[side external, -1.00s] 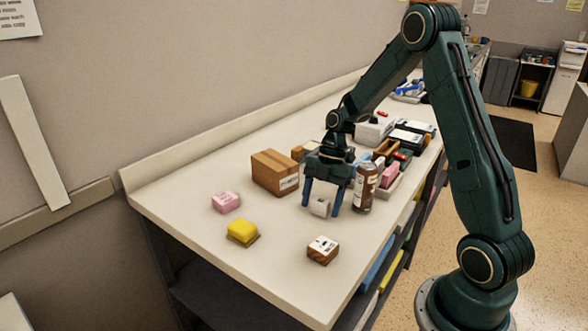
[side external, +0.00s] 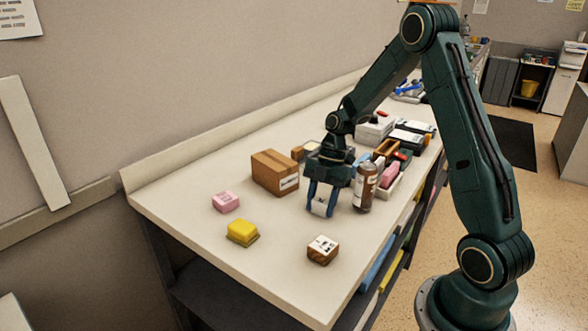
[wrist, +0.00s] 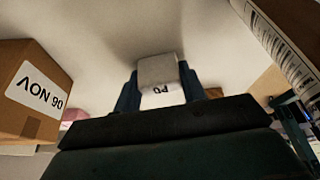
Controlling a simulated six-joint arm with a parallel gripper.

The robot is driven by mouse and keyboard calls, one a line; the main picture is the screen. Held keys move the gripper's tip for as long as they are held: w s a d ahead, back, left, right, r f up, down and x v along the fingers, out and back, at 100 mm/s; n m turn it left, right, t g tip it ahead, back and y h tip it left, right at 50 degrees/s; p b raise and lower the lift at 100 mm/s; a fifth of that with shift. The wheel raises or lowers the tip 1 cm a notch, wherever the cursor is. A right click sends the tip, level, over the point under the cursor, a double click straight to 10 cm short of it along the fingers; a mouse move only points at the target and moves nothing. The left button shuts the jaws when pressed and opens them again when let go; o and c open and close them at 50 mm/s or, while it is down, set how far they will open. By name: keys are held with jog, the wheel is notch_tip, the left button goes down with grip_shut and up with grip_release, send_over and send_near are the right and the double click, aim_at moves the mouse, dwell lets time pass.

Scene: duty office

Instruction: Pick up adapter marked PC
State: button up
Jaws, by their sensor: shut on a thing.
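The adapter marked PC (wrist: 158,72) is a small white block. In the wrist view its label shows upside down, and I can make out a P and a second letter that is hard to read. My gripper (side external: 321,208) is shut on the adapter, with a blue finger on each side of it. The adapter also shows between the fingers in the side view (side external: 320,207), low at the counter top. I cannot tell whether it touches the counter.
A cardboard box (side external: 274,172) stands left of my gripper, and a brown bottle (side external: 364,187) stands close on its right. A pink block (side external: 226,202), a yellow block (side external: 242,232) and a wooden block with a white label (side external: 322,249) lie in front.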

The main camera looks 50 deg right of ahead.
aim_at(320, 200)
notch_tip(320, 200, up, 20)
dwell(1.0)
jog(key=shift+w, duration=0.1)
dwell(0.5)
